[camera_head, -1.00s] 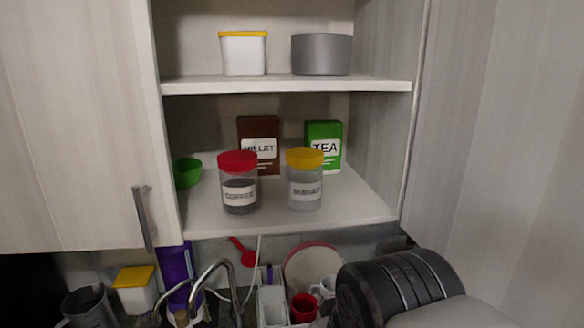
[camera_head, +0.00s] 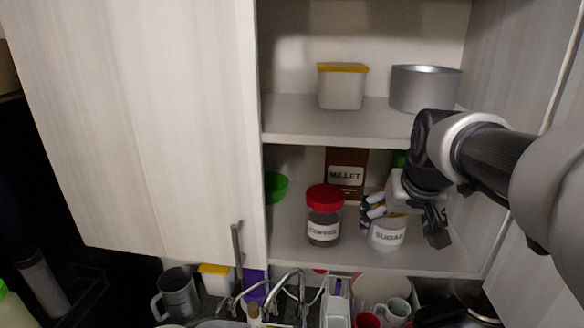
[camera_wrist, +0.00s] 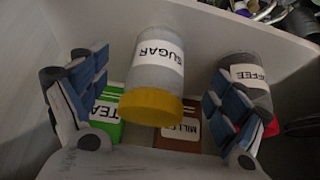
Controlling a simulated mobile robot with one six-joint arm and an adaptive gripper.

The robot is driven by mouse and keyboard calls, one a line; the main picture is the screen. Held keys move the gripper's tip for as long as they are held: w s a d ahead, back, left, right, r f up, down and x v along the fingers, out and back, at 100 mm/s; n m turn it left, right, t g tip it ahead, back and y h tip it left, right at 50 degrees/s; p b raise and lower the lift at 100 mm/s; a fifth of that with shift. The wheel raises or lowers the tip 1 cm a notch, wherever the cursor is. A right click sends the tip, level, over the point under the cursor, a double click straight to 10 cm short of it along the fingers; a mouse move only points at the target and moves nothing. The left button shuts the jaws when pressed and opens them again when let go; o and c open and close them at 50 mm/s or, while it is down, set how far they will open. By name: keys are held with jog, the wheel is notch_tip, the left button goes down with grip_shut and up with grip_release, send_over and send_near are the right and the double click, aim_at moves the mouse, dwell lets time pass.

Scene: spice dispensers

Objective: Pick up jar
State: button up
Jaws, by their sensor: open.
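Two jars stand on the lower cabinet shelf. The jar labelled SUGAR (camera_head: 388,236) is partly hidden behind my gripper in the head view. In the wrist view the sugar jar (camera_wrist: 157,66) with its yellow lid lies between my open fingers, apart from both. The jar labelled COFFEE (camera_head: 323,216), with a red lid and dark contents, stands to its left. In the wrist view the coffee jar (camera_wrist: 246,84) is partly covered by one finger. My gripper (camera_head: 405,215) is open around the sugar jar; it also shows in the wrist view (camera_wrist: 150,95).
Behind the jars stand a brown MILLET box (camera_head: 345,172) and a green TEA box (camera_wrist: 106,103). A green bowl (camera_head: 276,187) is at the shelf's left. The upper shelf (camera_head: 290,120) holds a yellow-lidded container (camera_head: 342,88) and a grey pot (camera_head: 424,88). Mugs (camera_head: 393,310) stand below.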

jog(key=shift+w+d, duration=0.15)
jog(key=shift+w, duration=0.65)
jog(key=shift+w+d, duration=0.15)
jog(key=shift+w, duration=0.6)
jog(key=x, duration=0.5)
jog(key=shift+c, duration=0.5)
jog(key=c, duration=1.6)
jog(key=shift+r, duration=0.1)
